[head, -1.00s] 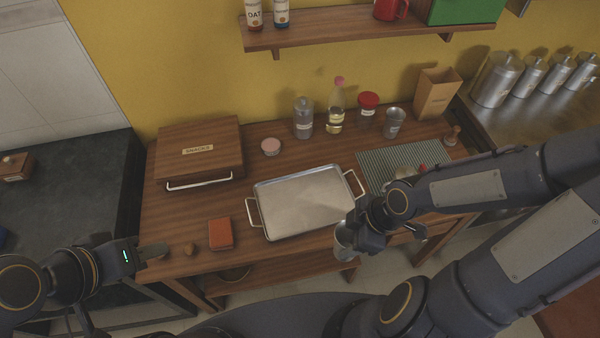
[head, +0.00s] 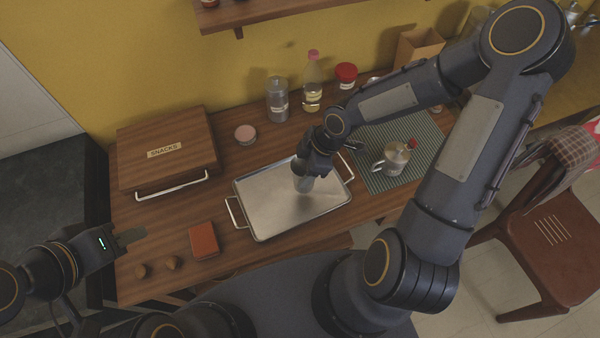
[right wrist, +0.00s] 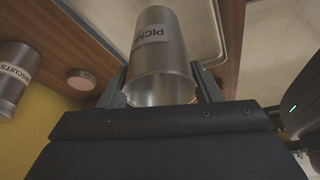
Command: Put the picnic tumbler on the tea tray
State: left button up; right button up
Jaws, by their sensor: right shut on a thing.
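The picnic tumbler (right wrist: 160,62) is a steel cup with a label starting "PICN" in the right wrist view. My right gripper (right wrist: 165,90) is shut on it, with a finger on each side. In the head view the tumbler (head: 304,183) shows below my right gripper (head: 311,168), over the tea tray (head: 275,218). The tray is a steel rectangle with white handles, otherwise bare. I cannot tell whether the tumbler touches it. My left gripper (head: 132,237) is empty at the table's left front; its finger gap is not clear.
A ribbed mat (head: 420,140) with a steel mug (head: 393,159) lies right of the tray. A snacks box (head: 165,148), pink-lidded tin (head: 245,134), grey canister (head: 277,101) and bottle (head: 313,83) stand behind. A red-brown box (head: 204,240) lies left of the tray.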

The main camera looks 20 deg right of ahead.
aim_at(300, 173)
jog(key=w+f, duration=0.2)
jog(key=shift+a+f, duration=0.15)
jog(key=shift+f, duration=1.6)
jog(key=shift+f, duration=0.1)
jog(key=shift+f+b, duration=0.15)
jog(key=shift+b, duration=0.25)
jog(key=o, duration=1)
